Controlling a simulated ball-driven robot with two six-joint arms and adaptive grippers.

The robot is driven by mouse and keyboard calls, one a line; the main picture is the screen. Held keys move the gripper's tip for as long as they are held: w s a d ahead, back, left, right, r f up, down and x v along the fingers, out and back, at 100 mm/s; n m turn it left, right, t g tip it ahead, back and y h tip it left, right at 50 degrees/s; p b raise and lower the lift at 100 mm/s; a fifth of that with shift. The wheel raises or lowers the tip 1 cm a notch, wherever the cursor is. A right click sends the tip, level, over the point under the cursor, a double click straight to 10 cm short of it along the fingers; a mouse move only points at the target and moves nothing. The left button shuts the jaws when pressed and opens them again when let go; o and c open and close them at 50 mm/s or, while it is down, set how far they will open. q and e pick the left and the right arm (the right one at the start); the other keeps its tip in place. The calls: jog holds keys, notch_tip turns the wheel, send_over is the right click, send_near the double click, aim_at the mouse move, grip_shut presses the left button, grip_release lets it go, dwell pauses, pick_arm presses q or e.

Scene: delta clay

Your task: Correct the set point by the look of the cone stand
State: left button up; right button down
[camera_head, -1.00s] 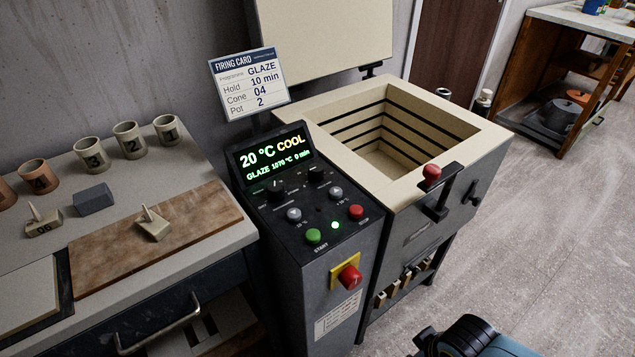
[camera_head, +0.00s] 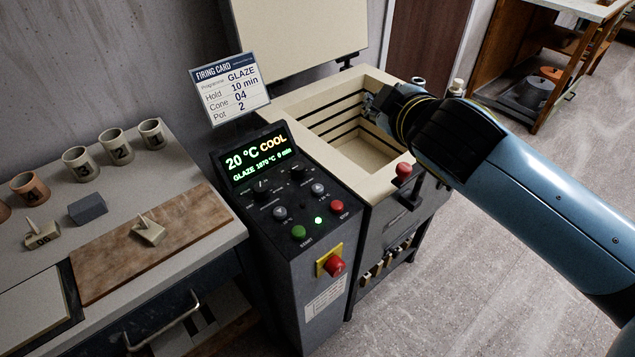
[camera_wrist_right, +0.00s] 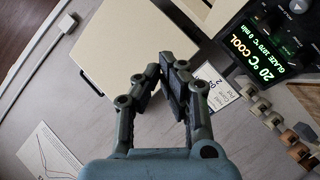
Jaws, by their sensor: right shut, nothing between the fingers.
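A small pale cone stand (camera_head: 148,232) sits on the brown board on the bench. A second stand marked 06 (camera_head: 42,235) is to its left. The kiln controller (camera_head: 254,158) reads 20 °C COOL, GLAZE 1070 °C 0 min. It has two black knobs, grey buttons (camera_head: 280,212) (camera_head: 318,189), a green START button (camera_head: 299,232) and a red STOP button (camera_head: 337,207). The firing card (camera_head: 229,88) reads GLAZE, Hold 10 min, Cone 04, Pot 2. My right gripper (camera_head: 372,103) is shut and empty over the open kiln, clear of the controller; it also shows in the wrist view (camera_wrist_right: 166,68). My left gripper is out of view.
The open kiln (camera_head: 375,165) stands right of the controller, its lid (camera_head: 300,35) raised behind. A red switch on a yellow plate (camera_head: 333,264) is on the controller's front. Several numbered cups (camera_head: 115,147) and a grey block (camera_head: 87,206) stand on the bench. The space above the controller's buttons is clear.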

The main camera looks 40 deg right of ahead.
jog(key=w+a+r+n+t, duration=0.1)
jog(key=w+r+n+t, duration=0.35)
jog(key=r, duration=0.25)
jog(key=w+a+n+t+y, duration=0.2)
jog(key=w+a+n+y, duration=0.45)
jog(key=n+y, duration=0.55)
notch_tip(320, 180, down, 17)
jog(key=s+d+n+g, duration=0.1)
jog(key=s+n+g, duration=0.1)
jog(key=n+g, duration=1)
jog(key=shift+s+d+r+n, duration=0.15)
jog(key=shift+s+d+n, duration=0.15)
jog(key=shift+n, duration=0.45)
jog(key=shift+a, duration=0.1)
jog(key=b, duration=0.7)
send_over(318, 185)
notch_tip(318, 185, down, 8)
jog(key=shift+f, duration=0.4)
